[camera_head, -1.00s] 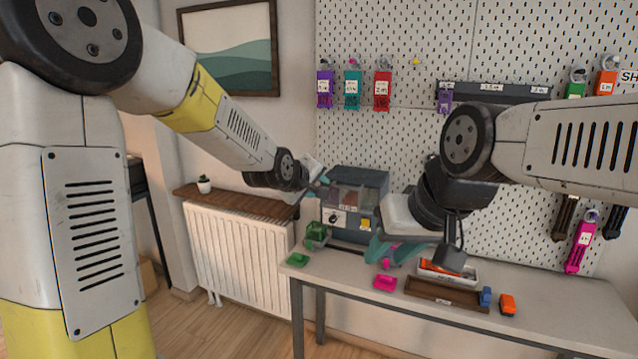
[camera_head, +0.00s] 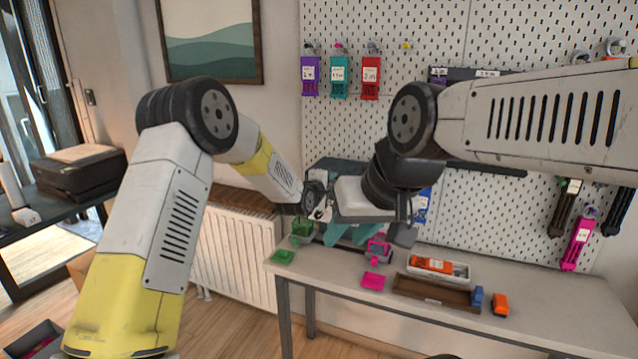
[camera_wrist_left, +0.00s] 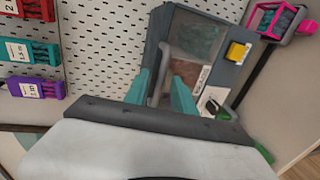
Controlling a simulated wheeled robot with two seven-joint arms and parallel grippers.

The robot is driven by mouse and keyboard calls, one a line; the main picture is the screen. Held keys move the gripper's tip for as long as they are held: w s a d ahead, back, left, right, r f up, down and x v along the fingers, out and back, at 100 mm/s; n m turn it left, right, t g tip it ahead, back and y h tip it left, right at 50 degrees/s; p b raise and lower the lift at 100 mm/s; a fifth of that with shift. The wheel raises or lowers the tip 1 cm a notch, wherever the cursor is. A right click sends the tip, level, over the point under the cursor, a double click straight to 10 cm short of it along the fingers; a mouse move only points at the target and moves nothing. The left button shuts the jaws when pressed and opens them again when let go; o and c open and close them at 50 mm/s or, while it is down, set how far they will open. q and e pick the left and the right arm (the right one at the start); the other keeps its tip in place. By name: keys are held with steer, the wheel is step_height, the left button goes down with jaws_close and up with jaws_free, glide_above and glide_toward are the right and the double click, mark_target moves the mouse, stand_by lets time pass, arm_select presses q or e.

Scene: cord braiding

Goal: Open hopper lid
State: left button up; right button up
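The hopper machine is a grey box with a clear lid. In the left wrist view the lid (camera_wrist_left: 197,42) looks closed, and a grey bar handle (camera_wrist_left: 156,62) stands on its edge. My left gripper's teal fingers (camera_wrist_left: 160,82) are apart, one on each side of the handle; firm contact is not visible. In the head view only the machine's top (camera_head: 340,167) shows; my right gripper hides most of it. My left gripper (camera_head: 321,211) is at its front, its fingertips hidden. My right gripper (camera_head: 352,234) has its teal fingers spread, with nothing seen between them.
A yellow button (camera_wrist_left: 238,51) and a black knob (camera_wrist_left: 211,101) are on the machine front. A pink open frame (camera_head: 379,250), pink piece (camera_head: 373,281), green piece (camera_head: 283,257), white tray (camera_head: 459,271) and brown tray (camera_head: 430,292) are on the table. The pegboard (camera_head: 520,220) stands behind.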

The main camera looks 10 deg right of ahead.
arm_select(q)
steer(key=shift+w+d+f, duration=0.1)
steer(key=shift+w+d, duration=0.25)
steer(key=shift+w, duration=0.15)
steer(key=shift+c, duration=0.2)
jaws_close()
steer(key=shift+a, duration=0.1)
stand_by(0.9)
